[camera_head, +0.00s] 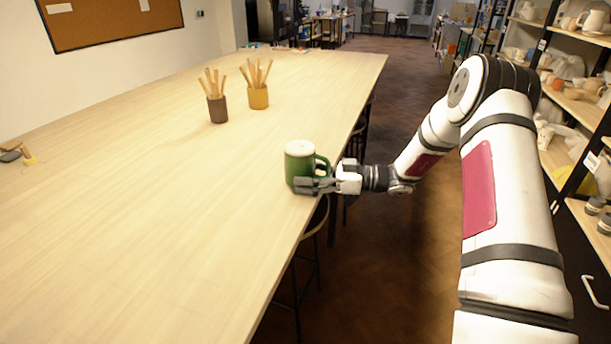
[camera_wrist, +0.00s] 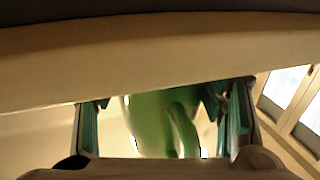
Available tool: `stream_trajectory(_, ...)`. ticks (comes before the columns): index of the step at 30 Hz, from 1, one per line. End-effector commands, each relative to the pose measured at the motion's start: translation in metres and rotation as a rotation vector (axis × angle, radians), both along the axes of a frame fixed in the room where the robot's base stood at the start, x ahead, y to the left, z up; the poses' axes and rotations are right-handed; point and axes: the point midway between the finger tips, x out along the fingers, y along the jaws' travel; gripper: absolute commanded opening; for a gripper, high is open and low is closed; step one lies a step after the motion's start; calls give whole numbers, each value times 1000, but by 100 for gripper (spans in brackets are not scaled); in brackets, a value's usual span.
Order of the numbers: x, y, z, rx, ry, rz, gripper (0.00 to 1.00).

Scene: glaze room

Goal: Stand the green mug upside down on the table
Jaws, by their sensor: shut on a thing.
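The green mug (camera_head: 297,168) has a pale cream band and top. In the head view it is at the right edge of the long wooden table (camera_head: 180,180), pale end up, with its handle on the right. I cannot tell whether that pale end is the mouth or the base, nor whether the lower end touches the table. My gripper (camera_head: 312,185) reaches in from the right and is shut on the mug low down. The wrist view shows the green body and handle (camera_wrist: 183,130) between my two fingers (camera_wrist: 162,118).
A brown cup of sticks (camera_head: 217,109) and a yellow cup of sticks (camera_head: 258,97) stand farther back on the table. Small items (camera_head: 14,152) lie at the far left. Shelves of pottery (camera_head: 570,100) line the right. The table's middle and front are clear.

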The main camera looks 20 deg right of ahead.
Motion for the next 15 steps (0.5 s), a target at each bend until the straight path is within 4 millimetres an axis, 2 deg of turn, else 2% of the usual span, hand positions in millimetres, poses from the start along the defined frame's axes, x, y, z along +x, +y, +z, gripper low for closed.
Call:
stream_trajectory(14, -1, 0, -14, -4, 4, 0, 26)
stream_trajectory(15, -1, 0, -16, -5, 6, 0, 68)
